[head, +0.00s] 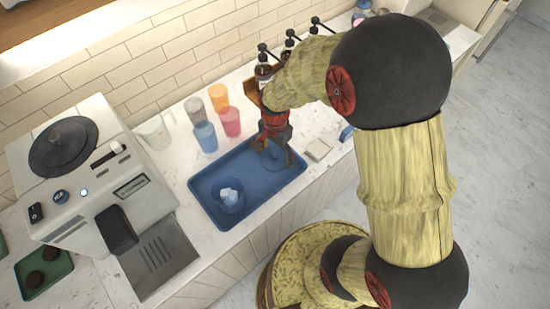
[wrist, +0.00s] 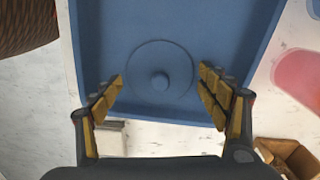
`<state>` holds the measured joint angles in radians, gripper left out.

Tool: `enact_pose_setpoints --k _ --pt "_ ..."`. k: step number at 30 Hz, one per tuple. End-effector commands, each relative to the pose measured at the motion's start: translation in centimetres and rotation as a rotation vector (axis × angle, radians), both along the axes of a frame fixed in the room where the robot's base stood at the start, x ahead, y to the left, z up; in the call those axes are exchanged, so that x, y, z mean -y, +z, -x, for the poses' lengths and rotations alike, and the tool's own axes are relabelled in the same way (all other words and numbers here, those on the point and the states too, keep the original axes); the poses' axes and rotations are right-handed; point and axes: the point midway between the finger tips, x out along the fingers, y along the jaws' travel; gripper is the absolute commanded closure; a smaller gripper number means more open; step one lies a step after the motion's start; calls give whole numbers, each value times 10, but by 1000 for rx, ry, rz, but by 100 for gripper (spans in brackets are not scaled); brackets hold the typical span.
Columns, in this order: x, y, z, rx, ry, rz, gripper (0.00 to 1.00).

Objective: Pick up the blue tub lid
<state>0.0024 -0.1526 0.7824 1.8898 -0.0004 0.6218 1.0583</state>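The blue tub lid (wrist: 160,58), a flat disc with a round knob (wrist: 160,81), lies in the blue tray (wrist: 100,25) in the wrist view. In the head view the lid is at the tray's right end, partly hidden by my gripper (head: 274,152). My gripper (wrist: 162,79) is open, pointing down over the lid. Its two fingers appear on either side of the knob with gaps, and nothing is held. How high the fingertips are above the lid is hard to tell. A blue tub (head: 229,199) with white pieces inside stands in the tray's left part.
Several coloured cups, including a pink cup (head: 231,122) and an orange cup (head: 219,97), stand behind the tray. Bottles with black pumps (head: 264,72) stand near my forearm. A coffee machine (head: 95,170) is at left. A small pale square item (head: 318,150) lies right of the tray.

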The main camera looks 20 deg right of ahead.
Motion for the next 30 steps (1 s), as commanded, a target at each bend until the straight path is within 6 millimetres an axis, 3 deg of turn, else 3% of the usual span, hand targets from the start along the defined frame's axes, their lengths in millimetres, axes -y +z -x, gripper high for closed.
enact_pose_setpoints --k 30 --pt "0 -2 2 -4 0 0 84"
